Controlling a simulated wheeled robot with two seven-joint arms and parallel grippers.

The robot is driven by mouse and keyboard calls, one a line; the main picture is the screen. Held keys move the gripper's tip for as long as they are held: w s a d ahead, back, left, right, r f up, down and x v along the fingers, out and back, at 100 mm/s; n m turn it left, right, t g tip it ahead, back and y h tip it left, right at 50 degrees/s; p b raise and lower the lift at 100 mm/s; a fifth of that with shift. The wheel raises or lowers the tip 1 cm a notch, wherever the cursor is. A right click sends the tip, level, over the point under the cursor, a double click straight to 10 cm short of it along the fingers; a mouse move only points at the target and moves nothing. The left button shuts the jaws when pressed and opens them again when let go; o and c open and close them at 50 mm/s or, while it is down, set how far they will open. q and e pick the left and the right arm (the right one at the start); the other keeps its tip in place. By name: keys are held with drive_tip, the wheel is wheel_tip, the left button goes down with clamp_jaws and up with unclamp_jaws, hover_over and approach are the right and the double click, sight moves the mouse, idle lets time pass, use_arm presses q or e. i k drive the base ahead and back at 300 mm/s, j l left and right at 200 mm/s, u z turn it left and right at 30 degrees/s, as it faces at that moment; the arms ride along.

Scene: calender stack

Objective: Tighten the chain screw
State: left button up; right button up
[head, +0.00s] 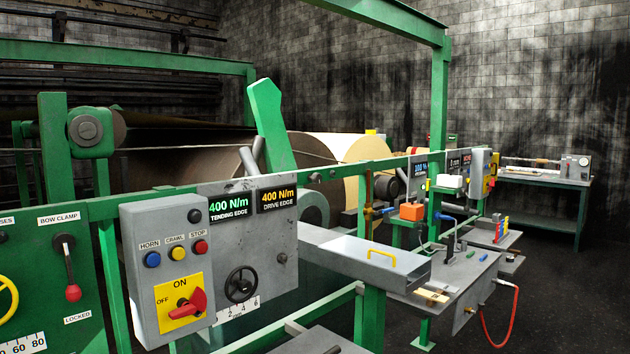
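I cannot pick out a chain or a chain screw in the head view; any such part is hidden or too small to tell. A green-framed roller machine fills the left and middle, with a large pale roll (355,150) behind its rail. A grey panel (275,215) on the rail carries a black handwheel (241,284) above a numbered scale. Two displays above it read 400 N/m, for the tending edge (229,204) and the drive edge (277,199). Neither of my grippers shows in this view.
A grey control box (140,225) with a red rotary switch (184,305) stands out in front. A metal tray with a yellow handle (382,254) and a grey shelf (470,270) with small tools jut out at right. A red hose (513,320) hangs below. Dark floor lies open at lower right.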

sight(316, 178)
drive_tip(key=i+l, duration=0.15)
drive_tip(key=l, duration=0.25)
drive_tip(key=i+l, duration=0.2)
drive_tip(key=l, duration=0.2)
drive_tip(key=i+l+u, duration=0.1)
drive_tip(key=l, duration=0.3)
drive_tip(key=i+l, duration=0.2)
drive_tip(key=l, duration=0.25)
drive_tip(key=i+l, duration=0.15)
drive_tip(key=l, duration=0.25)
drive_tip(key=i+l+u, duration=0.1)
drive_tip(key=l, duration=0.3)
drive_tip(key=i+l, duration=0.15)
drive_tip(key=l, duration=0.3)
drive_tip(key=i+l, duration=0.15)
drive_tip(key=l, duration=0.25)
drive_tip(key=u, duration=0.05)
